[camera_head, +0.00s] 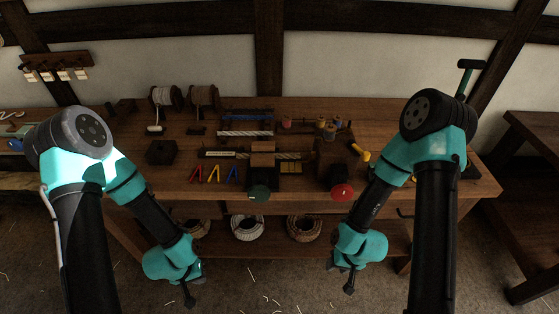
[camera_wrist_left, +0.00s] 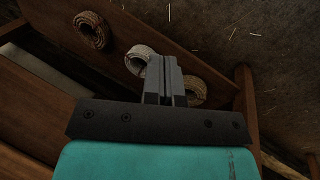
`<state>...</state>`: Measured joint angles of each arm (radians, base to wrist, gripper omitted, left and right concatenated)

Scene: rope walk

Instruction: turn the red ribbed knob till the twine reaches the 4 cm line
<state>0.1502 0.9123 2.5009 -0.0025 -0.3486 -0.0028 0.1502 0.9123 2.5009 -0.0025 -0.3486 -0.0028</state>
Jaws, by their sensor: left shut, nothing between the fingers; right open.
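The red knob (camera_head: 342,192) sits at the front edge of the bench, right of centre, in the head view. A dark green knob (camera_head: 259,193) sits to its left. A pale twisted twine (camera_head: 294,156) runs across the bench behind the knobs; the 4 cm line is too small to make out. My left gripper (camera_head: 189,300) hangs in front of the bench, low and left, apart from both knobs. In the left wrist view its fingers (camera_wrist_left: 164,80) are together and empty. My right gripper (camera_head: 349,288) hangs below and in front of the red knob, open and touching nothing.
The wooden bench (camera_head: 460,190) carries spools (camera_head: 203,97) at the back left and coloured clips (camera_head: 213,174) at the front. A dark block (camera_head: 161,152) stands left of the twine. Rope coils (camera_head: 247,227) lie on the lower shelf. The floor in front is clear apart from straw bits.

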